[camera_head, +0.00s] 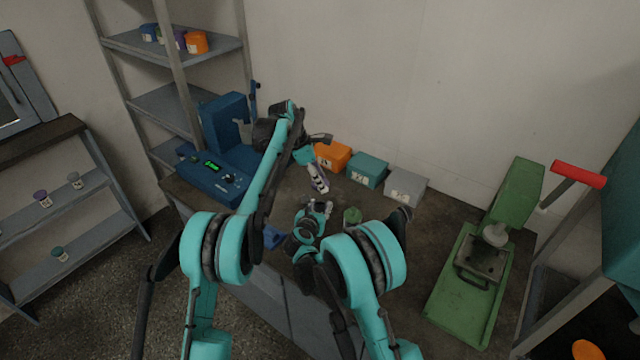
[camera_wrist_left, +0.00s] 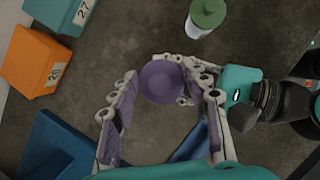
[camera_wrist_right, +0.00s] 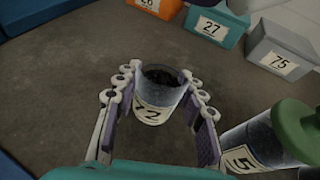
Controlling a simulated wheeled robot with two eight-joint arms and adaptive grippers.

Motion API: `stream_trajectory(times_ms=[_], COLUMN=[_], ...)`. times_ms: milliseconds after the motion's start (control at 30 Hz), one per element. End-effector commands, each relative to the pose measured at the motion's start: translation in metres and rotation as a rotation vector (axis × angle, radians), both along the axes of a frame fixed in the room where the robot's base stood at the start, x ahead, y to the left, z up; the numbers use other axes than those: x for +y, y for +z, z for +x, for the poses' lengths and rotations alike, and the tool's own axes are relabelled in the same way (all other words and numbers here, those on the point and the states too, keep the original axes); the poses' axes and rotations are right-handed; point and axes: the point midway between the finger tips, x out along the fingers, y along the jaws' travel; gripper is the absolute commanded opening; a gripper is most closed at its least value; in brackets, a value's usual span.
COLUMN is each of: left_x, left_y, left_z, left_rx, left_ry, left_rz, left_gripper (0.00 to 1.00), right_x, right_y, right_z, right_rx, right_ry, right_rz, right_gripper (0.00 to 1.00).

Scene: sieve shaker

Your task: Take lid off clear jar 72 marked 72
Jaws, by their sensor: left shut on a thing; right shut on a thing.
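Jar 72 (camera_wrist_right: 158,95) is clear, with a label ending in 2 and dark grains inside. In the right wrist view it stands upright with an open top, between the fingers of my right gripper (camera_wrist_right: 160,92), which is shut on it. A purple lid (camera_wrist_left: 161,82) is between the fingertips of my left gripper (camera_wrist_left: 163,90), which is shut on it. The lid is apart from the jar's rim and hides the jar in the left wrist view. In the head view my left gripper (camera_head: 319,184) is above my right gripper (camera_head: 325,208), and both are small there.
A green-lidded jar (camera_wrist_right: 268,140) stands close to my right gripper. Orange (camera_head: 332,155), teal (camera_head: 367,169) and grey (camera_head: 405,186) boxes line the wall. A blue machine (camera_head: 225,165) is at the left and a green press (camera_head: 480,265) at the right.

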Motion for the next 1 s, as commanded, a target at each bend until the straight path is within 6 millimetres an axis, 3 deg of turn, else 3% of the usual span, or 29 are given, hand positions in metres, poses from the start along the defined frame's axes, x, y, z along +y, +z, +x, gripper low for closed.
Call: stream_trajectory(times_ms=[133, 167, 233, 633, 1000], left_x=[0.000, 0.000, 0.000, 0.000, 0.000], left_y=[0.000, 0.000, 0.000, 0.000, 0.000], left_z=[0.000, 0.000, 0.000, 0.000, 0.000], left_rx=[0.000, 0.000, 0.000, 0.000, 0.000], left_ry=[0.000, 0.000, 0.000, 0.000, 0.000], left_rz=[0.000, 0.000, 0.000, 0.000, 0.000], left_gripper=[0.12, 0.12, 0.12, 0.12, 0.12], right_x=[0.000, 0.000, 0.000, 0.002, 0.019], right_y=[0.000, 0.000, 0.000, 0.003, 0.032], right_z=[0.000, 0.000, 0.000, -0.007, -0.074], right_rx=[0.001, 0.000, 0.000, 0.000, 0.000], right_ry=[0.000, 0.000, 0.000, 0.001, 0.003], right_rz=[0.000, 0.000, 0.000, -0.001, -0.001], right_gripper=[0.00, 0.48, 0.64, 0.64, 0.64])
